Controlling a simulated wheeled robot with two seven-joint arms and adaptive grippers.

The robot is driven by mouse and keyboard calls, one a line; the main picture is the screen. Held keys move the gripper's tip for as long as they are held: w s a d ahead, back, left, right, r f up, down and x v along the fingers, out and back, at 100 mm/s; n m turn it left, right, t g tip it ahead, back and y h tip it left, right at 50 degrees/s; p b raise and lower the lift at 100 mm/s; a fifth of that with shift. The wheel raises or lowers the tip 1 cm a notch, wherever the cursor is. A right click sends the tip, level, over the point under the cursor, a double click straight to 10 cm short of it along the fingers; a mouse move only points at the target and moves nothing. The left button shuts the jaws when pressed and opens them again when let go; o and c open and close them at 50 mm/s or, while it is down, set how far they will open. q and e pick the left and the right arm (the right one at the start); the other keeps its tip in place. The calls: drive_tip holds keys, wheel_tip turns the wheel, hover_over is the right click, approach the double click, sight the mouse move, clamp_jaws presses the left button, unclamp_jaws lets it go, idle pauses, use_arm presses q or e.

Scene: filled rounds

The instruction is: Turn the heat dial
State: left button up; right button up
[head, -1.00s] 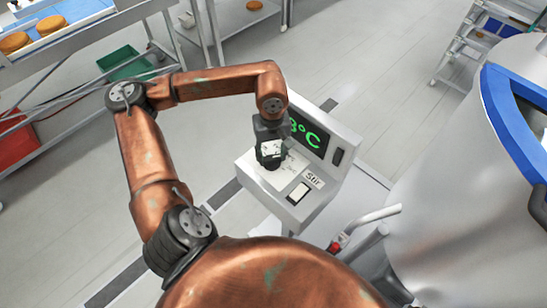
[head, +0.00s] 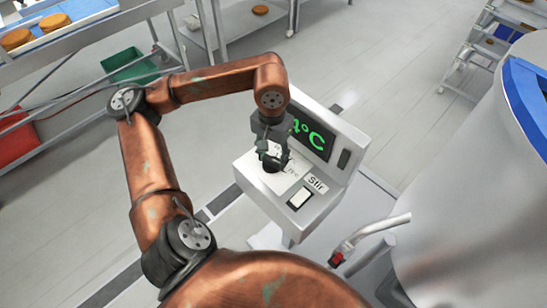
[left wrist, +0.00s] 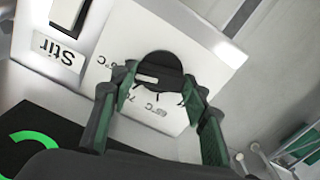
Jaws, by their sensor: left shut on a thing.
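The heat dial (left wrist: 160,67) is a round black knob with a pale pointer mark, set on a white plate with printed °C marks. My left gripper (left wrist: 162,88) is shut on the dial, one green-padded finger on each side of it. In the head view my left gripper (head: 271,157) comes down from above onto the control box (head: 318,217) and hides most of the dial. The box's dark display (head: 312,139) shows green characters ending in °C, partly hidden by my gripper. My right gripper is not in view.
A white switch (head: 299,196) labelled Stir sits beside the dial plate. A large metal vat (head: 440,215) with a blue rim stands at the right, with a pipe and red-handled valve (head: 337,259). A rack with a green bin (head: 130,65) is at upper left.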

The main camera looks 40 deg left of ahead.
sight(273, 160)
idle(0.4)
use_arm(q)
drive_tip(key=o, duration=1.2)
drive_tip(key=shift+c, duration=0.2)
drive_tip(key=shift+r, duration=0.1)
wheel_tip(273, 160, up, 12)
drive_tip(key=shift+d, duration=0.1)
